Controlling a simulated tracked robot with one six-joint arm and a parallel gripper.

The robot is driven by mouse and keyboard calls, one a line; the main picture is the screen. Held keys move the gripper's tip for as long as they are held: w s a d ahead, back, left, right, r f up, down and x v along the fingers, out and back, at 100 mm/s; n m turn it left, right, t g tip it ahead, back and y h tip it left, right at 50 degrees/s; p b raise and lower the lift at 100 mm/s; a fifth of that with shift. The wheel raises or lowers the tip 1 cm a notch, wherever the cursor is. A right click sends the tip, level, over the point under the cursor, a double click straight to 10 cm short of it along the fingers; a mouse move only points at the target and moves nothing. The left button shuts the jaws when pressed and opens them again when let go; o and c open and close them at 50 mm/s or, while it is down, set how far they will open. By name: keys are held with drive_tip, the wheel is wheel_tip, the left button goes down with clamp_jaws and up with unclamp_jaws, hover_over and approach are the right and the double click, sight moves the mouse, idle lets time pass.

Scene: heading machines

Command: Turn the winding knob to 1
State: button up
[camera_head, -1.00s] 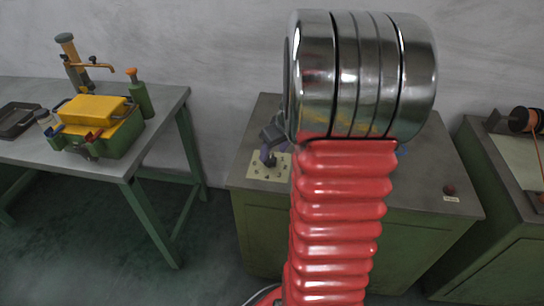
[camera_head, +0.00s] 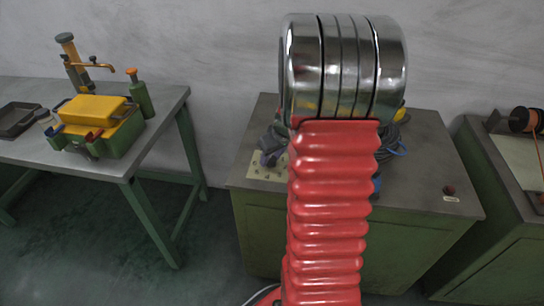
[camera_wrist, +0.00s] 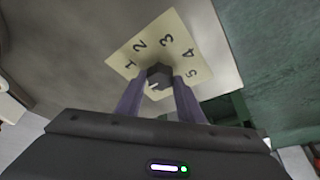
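The winding knob (camera_wrist: 158,74) is a small dark knob at the middle of a cream dial plate (camera_wrist: 122,59) marked 1 to 5. A short white mark shows at its near side in the wrist view; I cannot tell for sure which number it points to. The plate also shows on the green machine in the head view (camera_head: 259,173). My gripper (camera_wrist: 158,82) is open, its two purple-grey fingers apart at either side of the knob. I cannot tell whether they touch it. In the head view the gripper (camera_head: 268,158) is partly hidden behind my arm.
The green machine (camera_head: 425,190) has a dark red button (camera_head: 449,190) at its right. Blue and black cables (camera_head: 392,148) lie behind my arm. A bench with a green and yellow box (camera_head: 95,110) stands at left. Another machine with an orange spool (camera_head: 522,119) is at right.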

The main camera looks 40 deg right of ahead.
drive_tip(key=c, duration=0.6)
drive_tip(key=shift+d, duration=0.1)
drive_tip(key=shift+a+m+h, duration=0.2)
drive_tip(key=shift+m+h, duration=0.2)
drive_tip(key=shift+m, duration=0.6)
drive_tip(key=shift+m+h, duration=0.4)
drive_tip(key=shift+m, duration=0.7)
drive_tip(key=shift+w+a+m+g+h, duration=0.1)
drive_tip(key=shift+m+g+h, duration=0.2)
drive_tip(key=shift+m, duration=0.7)
drive_tip(key=shift+w+a+m+g+h, duration=0.15)
drive_tip(key=shift+m+g, duration=0.25)
drive_tip(key=shift+m, duration=1)
drive_tip(key=o, duration=1.1)
drive_tip(key=shift+s, duration=0.1)
drive_tip(key=shift+c, duration=0.2)
